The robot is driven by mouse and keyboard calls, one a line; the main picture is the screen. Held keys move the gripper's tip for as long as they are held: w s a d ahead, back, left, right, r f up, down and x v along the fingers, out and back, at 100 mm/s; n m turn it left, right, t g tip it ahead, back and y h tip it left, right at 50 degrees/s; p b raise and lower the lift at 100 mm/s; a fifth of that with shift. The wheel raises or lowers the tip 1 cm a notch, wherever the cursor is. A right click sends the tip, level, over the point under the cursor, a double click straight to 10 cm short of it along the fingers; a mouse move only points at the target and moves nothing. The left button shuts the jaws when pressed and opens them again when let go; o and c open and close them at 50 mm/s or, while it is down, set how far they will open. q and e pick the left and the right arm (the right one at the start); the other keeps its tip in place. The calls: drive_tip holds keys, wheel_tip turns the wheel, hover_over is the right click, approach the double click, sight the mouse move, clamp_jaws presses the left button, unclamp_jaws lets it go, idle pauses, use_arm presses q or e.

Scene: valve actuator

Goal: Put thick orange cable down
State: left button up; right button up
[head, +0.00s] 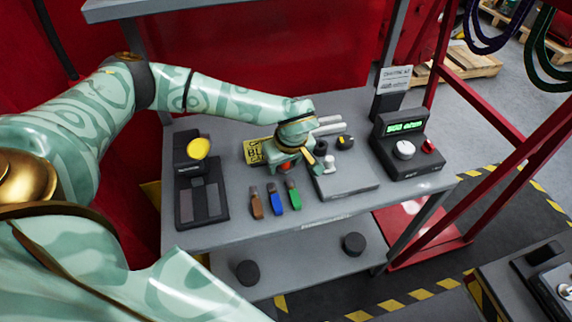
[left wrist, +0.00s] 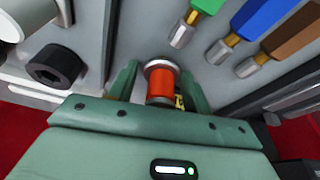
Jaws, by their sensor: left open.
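The thick orange cable piece (left wrist: 162,88) is a short orange cylinder with a silver metal end. In the left wrist view it sits between the two fingers of my left gripper (left wrist: 160,90), which are open around it. In the head view only a bit of orange (head: 286,167) shows under the hand. My left gripper (head: 292,165) is low over the grey table (head: 225,228), between the yellow sign and the grey panel. Whether the piece touches the table I cannot tell. My right gripper is not in view.
Brown (head: 256,203), blue (head: 274,199) and green (head: 292,195) cable pieces lie in front of the hand. A grey panel with knobs (head: 345,182) is close on the right. A black device with a yellow disc (head: 200,180) stands left. A device with a green display (head: 405,145) stands further right.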

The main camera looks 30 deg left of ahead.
use_arm(q)
drive_tip(key=shift+r, duration=0.15)
drive_tip(key=c, duration=0.9)
drive_tip(key=shift+r, duration=0.1)
